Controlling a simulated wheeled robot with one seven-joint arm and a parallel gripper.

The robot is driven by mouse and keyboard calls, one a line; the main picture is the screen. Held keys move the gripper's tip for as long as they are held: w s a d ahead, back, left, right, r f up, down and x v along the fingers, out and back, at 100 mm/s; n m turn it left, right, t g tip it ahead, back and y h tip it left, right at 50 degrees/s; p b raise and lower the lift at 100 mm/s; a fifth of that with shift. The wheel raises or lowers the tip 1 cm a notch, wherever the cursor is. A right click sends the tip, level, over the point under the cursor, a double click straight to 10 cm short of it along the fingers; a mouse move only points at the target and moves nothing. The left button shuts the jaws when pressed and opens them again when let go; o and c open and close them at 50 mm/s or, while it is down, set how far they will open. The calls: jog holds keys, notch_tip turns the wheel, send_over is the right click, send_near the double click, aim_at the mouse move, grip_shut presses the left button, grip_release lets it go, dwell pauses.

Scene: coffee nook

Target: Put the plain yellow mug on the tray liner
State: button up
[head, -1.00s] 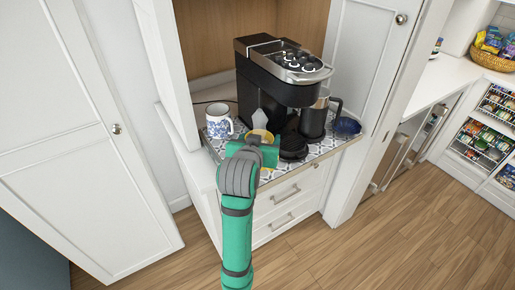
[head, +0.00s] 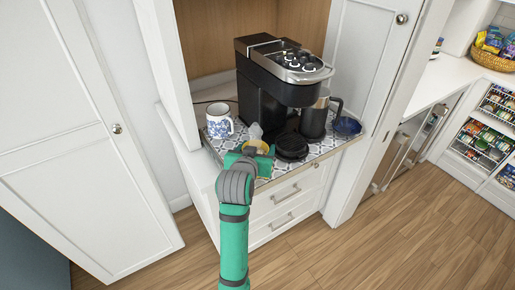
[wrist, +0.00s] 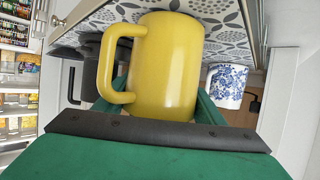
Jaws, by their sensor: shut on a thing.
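The plain yellow mug (wrist: 168,65) is between the green fingers of my gripper (wrist: 160,100), which is shut on it. Its handle points left in the wrist view. In the head view, my gripper (head: 252,156) hides much of the yellow mug (head: 259,147) at the front of the coffee nook. The grey-and-white patterned tray liner (head: 289,168) lies under the coffee maker. The liner (wrist: 232,45) fills the top of the wrist view, close to the mug's base. I cannot tell whether they touch.
A blue-and-white mug (head: 219,122) stands on the liner's left, also visible in the wrist view (wrist: 227,84). Cabinet doors flank the nook.

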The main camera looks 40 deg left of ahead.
jog(key=o, duration=1.5)
jog(key=shift+o, duration=0.2)
jog(key=shift+s+d+r, duration=0.15)
jog(key=shift+s+r, duration=0.1)
jog(key=shift+s, duration=0.15)
jog(key=v, duration=1.1)
